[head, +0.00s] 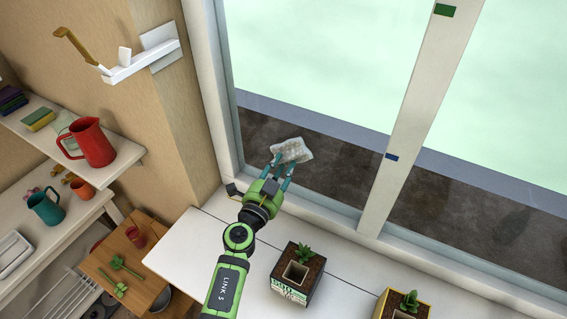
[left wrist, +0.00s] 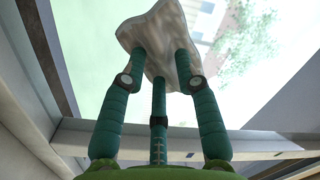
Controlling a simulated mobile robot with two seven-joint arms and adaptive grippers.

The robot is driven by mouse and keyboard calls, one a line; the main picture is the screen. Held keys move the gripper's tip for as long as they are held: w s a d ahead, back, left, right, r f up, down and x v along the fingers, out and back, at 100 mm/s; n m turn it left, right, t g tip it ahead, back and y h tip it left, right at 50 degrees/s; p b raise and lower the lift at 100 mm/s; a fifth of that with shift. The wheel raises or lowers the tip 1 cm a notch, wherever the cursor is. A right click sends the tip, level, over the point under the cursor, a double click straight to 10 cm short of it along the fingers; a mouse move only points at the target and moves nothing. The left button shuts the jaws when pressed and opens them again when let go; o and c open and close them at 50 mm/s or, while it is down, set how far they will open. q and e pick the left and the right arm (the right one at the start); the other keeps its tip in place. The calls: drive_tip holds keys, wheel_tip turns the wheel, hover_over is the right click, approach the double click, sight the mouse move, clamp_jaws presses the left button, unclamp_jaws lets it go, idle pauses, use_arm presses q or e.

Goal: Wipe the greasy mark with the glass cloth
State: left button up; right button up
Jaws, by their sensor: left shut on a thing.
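The glass cloth (head: 293,150) is a crumpled whitish piece in front of the lower left part of the window pane (head: 320,60). My left gripper (head: 281,167) is shut on it. In the left wrist view the cloth (left wrist: 155,25) sticks out beyond the teal fingers (left wrist: 160,62), against the bright glass. I cannot tell whether the cloth touches the pane. I cannot make out the greasy mark; the cloth and fingers hide part of the glass. My right gripper is not in view.
Potted plants (head: 303,288) (head: 385,306) stand on or by the white sill (head: 225,232) below the window. A white upright frame bar (head: 412,115) divides the panes. On the left are a wall bracket (head: 140,65) and a shelf with a red jug (head: 92,143).

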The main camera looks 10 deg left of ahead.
sight(293, 148)
use_arm(q)
drive_tip(key=shift+n+t, duration=0.5)
drive_tip(key=shift+n, duration=0.2)
drive_tip(key=r, duration=0.1)
drive_tip(key=w+d+r, duration=0.1)
drive_tip(key=d+r, duration=0.1)
drive_tip(key=shift+w+r, duration=0.25)
drive_tip(key=shift+r, duration=0.1)
drive_tip(key=shift+w+a, duration=0.3)
drive_tip(key=shift+a, duration=0.35)
drive_tip(key=shift+w+a, duration=0.35)
drive_tip(key=shift+a, duration=0.35)
drive_tip(key=shift+w+a, duration=0.3)
drive_tip(key=shift+a, duration=0.35)
drive_tip(key=shift+w+a+r, duration=0.1)
drive_tip(key=shift+w+a, duration=0.1)
drive_tip(key=shift+a, duration=0.75)
drive_tip(key=shift+w+a+r, duration=0.1)
drive_tip(key=shift+w+a, duration=0.05)
drive_tip(key=shift+a, duration=0.8)
drive_tip(key=v, duration=0.5)
drive_tip(key=shift+s+a+f, duration=0.1)
drive_tip(key=shift+a+f, duration=0.1)
drive_tip(key=shift+a, duration=0.2)
